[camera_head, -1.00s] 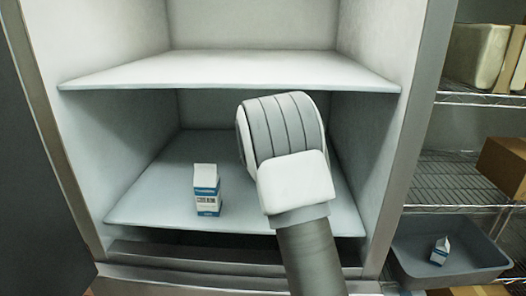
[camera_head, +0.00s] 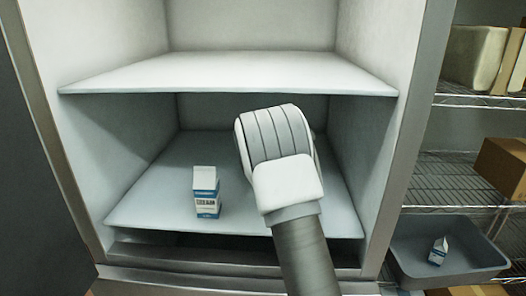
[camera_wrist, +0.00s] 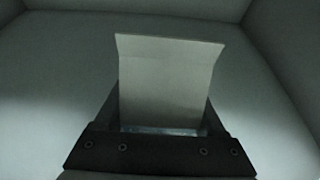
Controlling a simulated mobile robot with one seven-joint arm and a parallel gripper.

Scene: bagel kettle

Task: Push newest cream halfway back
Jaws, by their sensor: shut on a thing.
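A small white and blue carton (camera_head: 206,192) stands upright on the lower shelf (camera_head: 150,206) of the open fridge, near its front and left of my arm. In the wrist view, my gripper (camera_wrist: 164,112) is shut on a pale, flat-faced carton (camera_wrist: 168,75) that stands up between the dark fingers. Its print cannot be seen. In the head view my wrist reaches into the lower compartment and hides the fingers and the held carton. Whether the held carton touches the shelf cannot be told.
The upper shelf (camera_head: 230,72) hangs close above my wrist. The fridge's side walls bound the space on both sides. A grey bin (camera_head: 400,266) at the right holds another small carton (camera_head: 438,251). Brown boxes (camera_head: 504,165) sit on wire racks. Shelf room shows around the standing carton.

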